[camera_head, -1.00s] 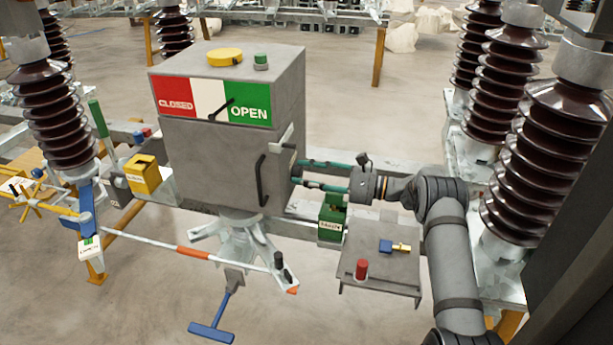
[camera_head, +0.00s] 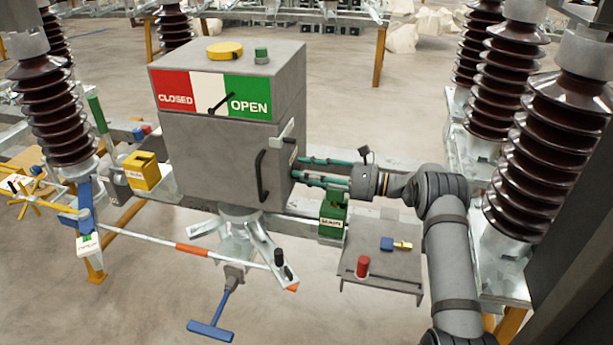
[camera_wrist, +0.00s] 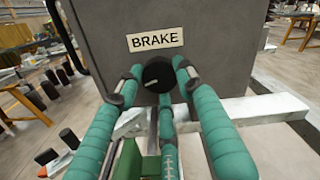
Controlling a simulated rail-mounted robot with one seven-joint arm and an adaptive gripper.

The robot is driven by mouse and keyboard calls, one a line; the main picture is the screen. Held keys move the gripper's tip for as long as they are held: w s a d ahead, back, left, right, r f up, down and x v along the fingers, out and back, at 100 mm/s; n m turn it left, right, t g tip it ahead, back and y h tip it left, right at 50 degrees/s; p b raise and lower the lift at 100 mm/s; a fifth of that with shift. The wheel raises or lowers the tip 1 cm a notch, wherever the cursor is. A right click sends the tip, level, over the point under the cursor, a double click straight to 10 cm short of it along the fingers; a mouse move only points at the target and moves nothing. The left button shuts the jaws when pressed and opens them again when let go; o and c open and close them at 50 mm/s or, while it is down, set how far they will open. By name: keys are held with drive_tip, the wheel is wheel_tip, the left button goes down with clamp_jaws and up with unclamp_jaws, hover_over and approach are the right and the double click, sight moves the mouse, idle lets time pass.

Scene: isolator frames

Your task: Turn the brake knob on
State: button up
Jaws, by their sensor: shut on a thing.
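The black round brake knob (camera_wrist: 158,75) sits on the grey cabinet face just below the BRAKE label (camera_wrist: 156,40) in the wrist view. A small pale mark shows on the knob's lower part. My gripper (camera_wrist: 157,78) has green padded fingers on the left and right of the knob, with another below, and is shut on it. In the head view, my gripper (camera_head: 300,168) reaches the right side of the grey cabinet (camera_head: 210,160); the knob itself is hidden there.
A green block labelled MAIN (camera_head: 332,215) stands close below my gripper. A grey shelf (camera_head: 380,272) with a red knob (camera_head: 362,266) and a blue-and-yellow key piece (camera_head: 392,244) lies below the arm. A black door handle (camera_head: 262,176) protrudes from the cabinet front.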

drive_tip(key=m+b, duration=0.1)
drive_tip(key=m, duration=0.2)
drive_tip(key=shift+d+f, duration=0.1)
drive_tip(key=shift+d, duration=0.05)
drive_tip(key=shift+m, duration=0.6)
drive_tip(key=shift+f, duration=0.2)
drive_tip(key=o, duration=0.9)
drive_tip(key=shift+w, duration=0.1)
drive_tip(key=shift+o, duration=1.1)
drive_tip(key=shift+r, duration=0.1)
drive_tip(key=d, duration=0.2)
drive_tip(key=s+d, duration=0.1)
drive_tip(key=d, duration=0.4)
drive_tip(key=shift+s+d, duration=0.15)
drive_tip(key=shift+s, duration=0.15)
